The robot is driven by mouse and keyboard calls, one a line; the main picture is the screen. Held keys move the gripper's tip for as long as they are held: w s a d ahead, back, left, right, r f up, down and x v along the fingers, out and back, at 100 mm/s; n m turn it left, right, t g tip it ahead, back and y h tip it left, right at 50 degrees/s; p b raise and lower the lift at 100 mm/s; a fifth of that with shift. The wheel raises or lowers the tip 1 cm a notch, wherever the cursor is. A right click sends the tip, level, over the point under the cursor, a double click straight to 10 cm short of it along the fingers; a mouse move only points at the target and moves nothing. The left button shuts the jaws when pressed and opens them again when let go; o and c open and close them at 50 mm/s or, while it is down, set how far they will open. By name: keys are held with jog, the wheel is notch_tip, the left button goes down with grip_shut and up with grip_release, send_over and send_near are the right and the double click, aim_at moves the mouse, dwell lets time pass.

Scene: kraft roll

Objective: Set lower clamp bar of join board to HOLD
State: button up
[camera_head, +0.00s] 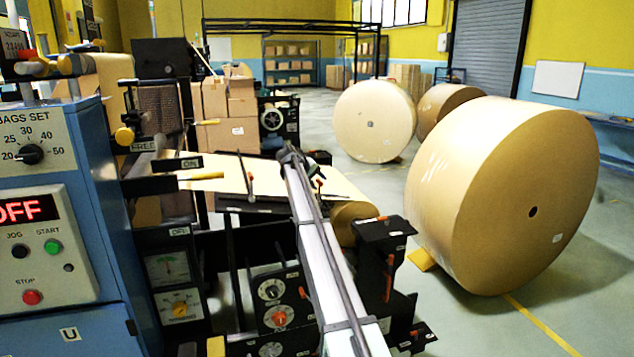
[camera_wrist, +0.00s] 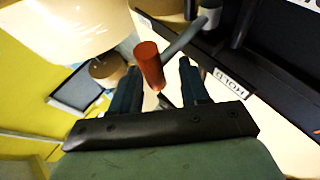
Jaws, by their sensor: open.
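In the wrist view the lever of a clamp bar shows a red-orange grip (camera_wrist: 149,65) on a grey rod (camera_wrist: 186,35). My gripper (camera_wrist: 158,68) is open, its two dark fingers to either side of the red grip in the picture. I cannot tell whether the grip is between the fingers or just beyond them. A white HOLD label (camera_wrist: 228,85) lies right of the fingers on a black edge. In the head view the join board (camera_head: 235,175) carries kraft paper, and my arm hides part of it. A small red grip (camera_head: 318,183) shows beside the arm's far end.
A blue control cabinet (camera_head: 75,160) with an OFF display stands at left. Large kraft rolls (camera_head: 450,190) stand on the floor at right. Black brackets and a dial panel (camera_head: 270,290) crowd below the board. Floor beyond the board is partly clear.

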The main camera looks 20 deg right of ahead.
jog(key=v, duration=1.3)
jog(key=shift+a+r, duration=0.25)
jog(key=shift+s, duration=0.15)
